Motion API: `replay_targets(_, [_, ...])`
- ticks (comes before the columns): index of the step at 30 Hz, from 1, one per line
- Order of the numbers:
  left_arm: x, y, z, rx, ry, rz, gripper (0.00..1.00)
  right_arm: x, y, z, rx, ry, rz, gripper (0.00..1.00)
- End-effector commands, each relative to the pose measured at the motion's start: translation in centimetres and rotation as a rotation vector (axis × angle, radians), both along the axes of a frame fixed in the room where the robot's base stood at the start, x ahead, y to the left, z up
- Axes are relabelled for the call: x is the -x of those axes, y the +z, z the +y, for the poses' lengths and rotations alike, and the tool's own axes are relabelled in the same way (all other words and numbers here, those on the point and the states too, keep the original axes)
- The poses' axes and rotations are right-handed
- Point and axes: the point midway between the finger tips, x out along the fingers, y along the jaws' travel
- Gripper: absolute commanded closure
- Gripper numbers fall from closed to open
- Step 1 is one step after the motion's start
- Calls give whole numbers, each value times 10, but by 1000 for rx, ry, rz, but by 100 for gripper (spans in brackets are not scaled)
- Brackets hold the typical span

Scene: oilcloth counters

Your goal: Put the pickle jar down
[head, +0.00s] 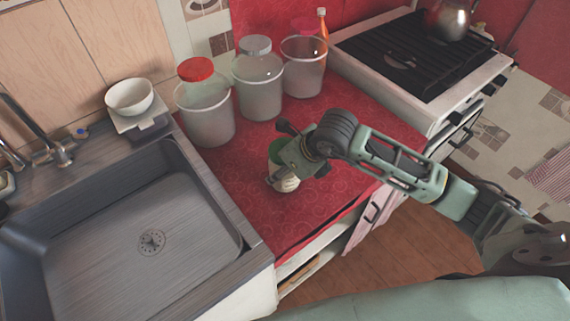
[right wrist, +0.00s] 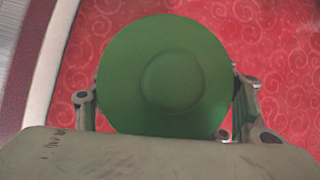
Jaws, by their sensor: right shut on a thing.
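The pickle jar, with a round green lid (head: 274,149), is over the red patterned counter (head: 325,205), close to its front edge. My right gripper (head: 284,172) is shut on the jar and hides much of its body in the head view. In the right wrist view the green lid (right wrist: 168,77) fills the middle, with a finger on either side. The jar looks upright. I cannot tell whether its base touches the counter. My left gripper is not in view.
Three large clear canisters stand at the back: red-lidded (head: 205,112), grey-lidded (head: 258,88) and another (head: 304,67), with an orange bottle (head: 322,24) behind. The sink (head: 120,235) lies left, the stove (head: 415,60) right. Red counter around the jar is clear.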

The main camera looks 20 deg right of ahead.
Motion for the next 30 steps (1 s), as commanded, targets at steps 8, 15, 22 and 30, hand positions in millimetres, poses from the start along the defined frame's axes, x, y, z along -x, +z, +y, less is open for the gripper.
replay_targets(8, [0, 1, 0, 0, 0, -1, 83, -1, 0, 1, -3, 1, -8, 88])
replay_targets(15, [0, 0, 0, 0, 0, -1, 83, 0, -3, 0, 0, 1, -1, 15])
replay_targets(22, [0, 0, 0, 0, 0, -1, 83, 0, -3, 0, 0, 1, -1, 13])
replay_targets(30, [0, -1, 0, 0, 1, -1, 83, 4, 8, -3, -1, 2, -4, 13])
